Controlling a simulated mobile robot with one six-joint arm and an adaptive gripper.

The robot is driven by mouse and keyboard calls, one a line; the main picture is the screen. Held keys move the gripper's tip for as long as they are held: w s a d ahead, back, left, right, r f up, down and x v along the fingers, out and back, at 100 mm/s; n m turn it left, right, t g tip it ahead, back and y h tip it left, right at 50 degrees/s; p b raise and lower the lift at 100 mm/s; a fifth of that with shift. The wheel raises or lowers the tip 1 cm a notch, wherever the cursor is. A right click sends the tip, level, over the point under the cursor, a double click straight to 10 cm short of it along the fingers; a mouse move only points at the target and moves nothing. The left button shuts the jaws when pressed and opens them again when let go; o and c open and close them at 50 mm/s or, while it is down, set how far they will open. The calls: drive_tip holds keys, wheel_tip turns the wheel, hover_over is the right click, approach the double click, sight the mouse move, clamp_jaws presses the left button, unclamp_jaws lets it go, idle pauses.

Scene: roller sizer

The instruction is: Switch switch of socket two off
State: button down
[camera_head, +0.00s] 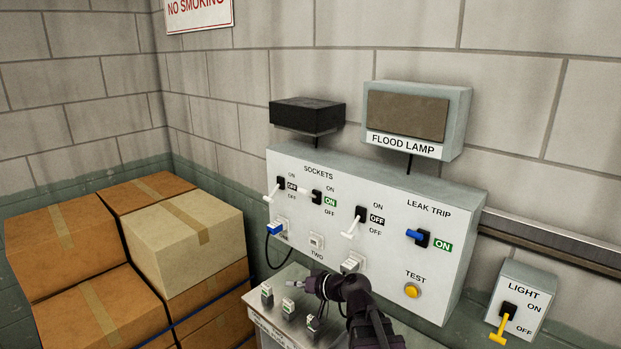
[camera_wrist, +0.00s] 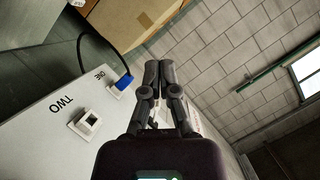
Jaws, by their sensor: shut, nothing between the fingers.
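The white socket panel (camera_head: 335,235) is on the wall. The switch of socket two (camera_head: 316,197) is the second black switch from the left. Its pale lever points left and the green label beside it reads ON. Socket two (camera_head: 317,241) is empty; it also shows in the wrist view (camera_wrist: 88,122), beside the word TWO. My gripper (camera_head: 294,284) is low in front of the panel, below the switches and apart from that switch. In the wrist view my gripper (camera_wrist: 158,72) has its two dark fingers together with nothing between them.
A blue plug (camera_head: 276,229) sits in socket one. Two neighbouring switches (camera_head: 279,184) (camera_head: 360,215) read OFF. A leak trip switch (camera_head: 423,238) and yellow test button (camera_head: 412,290) are at right. A grey box (camera_head: 282,327) stands below. Cardboard boxes (camera_head: 185,232) fill the left.

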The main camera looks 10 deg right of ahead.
drive_tip(key=w+d+r+m+t+p, duration=0.1)
drive_tip(key=w+d+r+t+p, duration=0.1)
drive_tip(key=r, duration=0.3)
drive_tip(key=w+d+r+m+t+p, duration=0.1)
drive_tip(key=w+d+r+t+p, duration=0.1)
drive_tip(key=r, duration=0.3)
drive_tip(key=m+t+h+p, duration=0.2)
drive_tip(key=m+t+p, duration=0.1)
drive_tip(key=m+t, duration=0.15)
approach(309, 194)
drive_tip(key=w, duration=0.2)
drive_tip(key=shift+s+d+r+t+h, duration=0.15)
drive_tip(key=shift+s+t+h, duration=0.05)
drive_tip(key=shift+t+h, duration=0.4)
drive_tip(key=shift+w+y, duration=0.1)
drive_tip(key=shift+y, duration=0.2)
drive_tip(key=shift+p+x, duration=1.15)
drive_tip(key=shift+x, duration=3.8)
